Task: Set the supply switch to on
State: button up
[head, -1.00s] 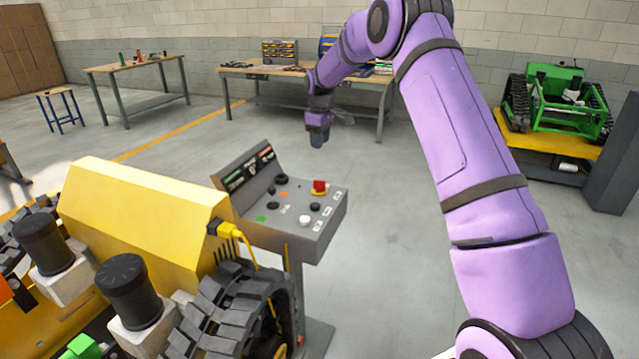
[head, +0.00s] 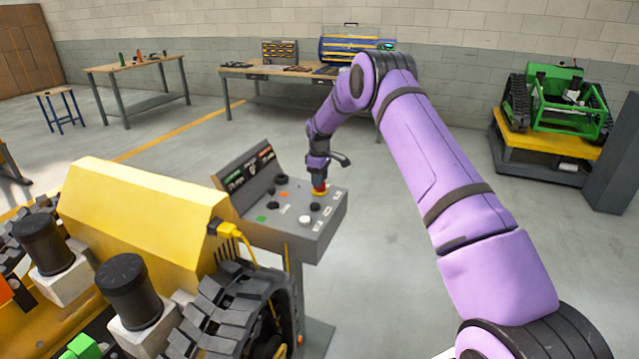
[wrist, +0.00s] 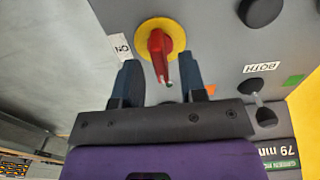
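The supply switch is a red rotary handle on a yellow round plate (wrist: 172,29), on the grey control panel (head: 268,230). An "ON" label (wrist: 121,46) sits beside the plate in the wrist view. The red handle (wrist: 158,45) points down the wrist picture, toward my gripper, not at that label. My gripper (wrist: 164,76) is open, with one dark finger on each side of the handle's lower end and gaps visible. In the head view my gripper (head: 318,184) is right above the switch and hides most of it.
The panel also carries black knobs (wrist: 260,10), a white knob (head: 305,220) and green and orange buttons. A yellow tracked carrier (head: 135,205) stands left of the panel.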

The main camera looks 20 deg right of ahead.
jog(key=shift+f, duration=0.95)
grip_shut()
